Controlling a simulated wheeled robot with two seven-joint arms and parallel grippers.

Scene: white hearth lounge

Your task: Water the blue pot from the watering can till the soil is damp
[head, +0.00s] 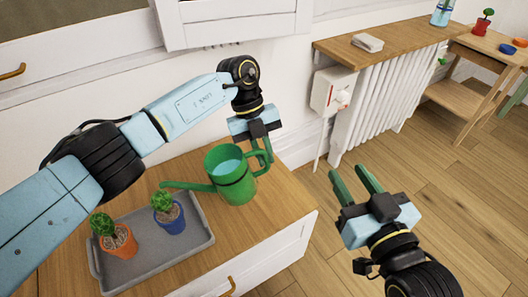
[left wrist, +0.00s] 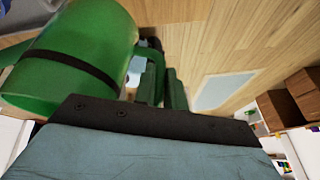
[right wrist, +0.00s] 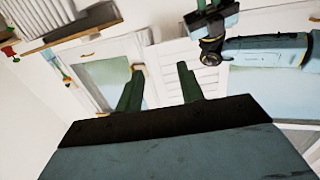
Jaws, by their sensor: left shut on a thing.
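The green watering can (head: 236,178) stands upright on the wooden cabinet top, with water showing in its open mouth. Its spout points left toward the pots. My left gripper (head: 264,158) is shut on the can's handle at its right side; the can's body (left wrist: 70,60) fills the upper left of the left wrist view. The blue pot (head: 171,221) holds a small green plant and sits on a grey tray (head: 165,264), just below the spout tip. Its soil is too small to judge. My right gripper (head: 357,184) is open and empty, right of the cabinet.
An orange pot (head: 121,243) with a plant stands on the tray, left of the blue pot. A white radiator (head: 385,110) under a wooden shelf (head: 385,38) is at the back right. A wall box (head: 333,92) hangs beside it. Wooden floor (head: 440,190) lies open at the right.

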